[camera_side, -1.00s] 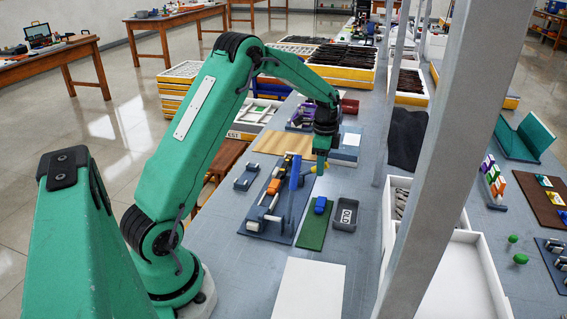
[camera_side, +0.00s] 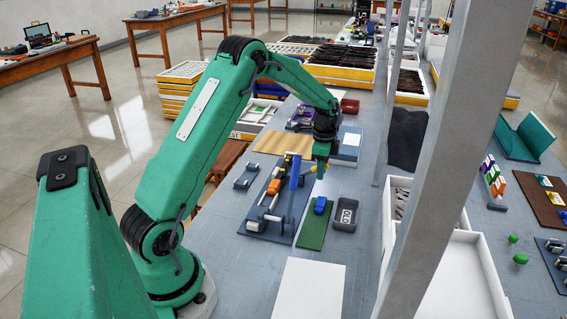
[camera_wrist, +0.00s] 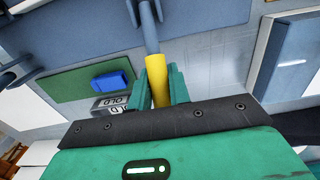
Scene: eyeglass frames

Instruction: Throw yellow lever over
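The yellow lever (camera_wrist: 157,80) has a yellow grip on a grey shaft (camera_wrist: 148,25). In the side view its yellow end (camera_side: 314,169) shows small beside my gripper (camera_side: 320,170). The lever belongs to the blue-based fixture (camera_side: 273,231) on the bench, which carries an upright blue bar, an orange part and white parts. In the wrist view my green gripper fingers (camera_wrist: 160,88) lie on both sides of the yellow grip, with no clear gap. The lower end of the grip is hidden by my gripper.
A green mat (camera_side: 312,236) with a blue block (camera_side: 320,206) lies right of the fixture. A dark labelled tray (camera_side: 345,226) stands beside it. A small blue-grey fixture (camera_side: 246,178) is at left. A grey post (camera_side: 438,150) stands at right.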

